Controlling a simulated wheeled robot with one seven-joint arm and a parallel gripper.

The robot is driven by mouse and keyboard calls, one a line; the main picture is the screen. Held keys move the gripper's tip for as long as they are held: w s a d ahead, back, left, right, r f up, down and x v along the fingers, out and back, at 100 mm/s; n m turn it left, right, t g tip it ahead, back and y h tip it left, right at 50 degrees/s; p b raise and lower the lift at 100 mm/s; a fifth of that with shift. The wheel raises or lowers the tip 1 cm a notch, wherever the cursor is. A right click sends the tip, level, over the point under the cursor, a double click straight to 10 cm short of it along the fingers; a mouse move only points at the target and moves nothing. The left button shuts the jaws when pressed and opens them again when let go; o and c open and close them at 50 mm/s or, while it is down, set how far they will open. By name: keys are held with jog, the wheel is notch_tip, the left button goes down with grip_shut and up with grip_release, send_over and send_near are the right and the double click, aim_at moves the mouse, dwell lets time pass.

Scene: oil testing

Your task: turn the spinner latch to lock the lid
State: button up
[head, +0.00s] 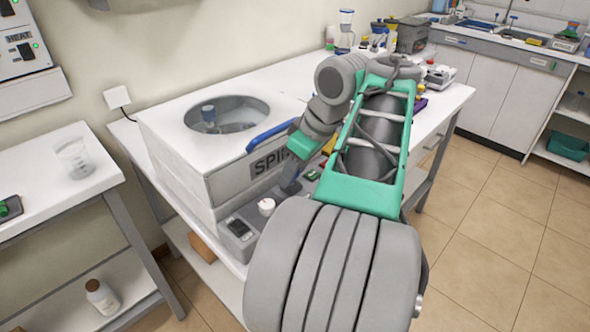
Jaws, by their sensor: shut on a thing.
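The spinner (188,165) is a white box-shaped machine on the bench, with a dark "SPIN" label on its front, partly covered by my arm. Its lid (165,125) is down, with a round window and a blue handle (271,136) along the front edge. My gripper (289,184) is at the spinner's front, right of the label, pointing down. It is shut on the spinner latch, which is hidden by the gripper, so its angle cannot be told.
A control panel with a white knob (266,206) and a dark display (238,228) juts out below the spinner's front. A side table with a beaker (74,158) stands at left. Bottles and a grey bin (412,36) crowd the bench's far end. Floor at right is clear.

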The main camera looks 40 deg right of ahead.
jog(key=shift+a+f+m+h+b, duration=0.15)
jog(key=shift+m+h+b, duration=0.15)
jog(key=shift+m, duration=0.8)
jog(key=o, duration=1.4)
jog(key=shift+c, duration=0.2)
jog(key=p+v, duration=0.4)
jog(key=v, duration=0.4)
jog(key=shift+p, duration=0.3)
jog(key=shift+s, duration=0.1)
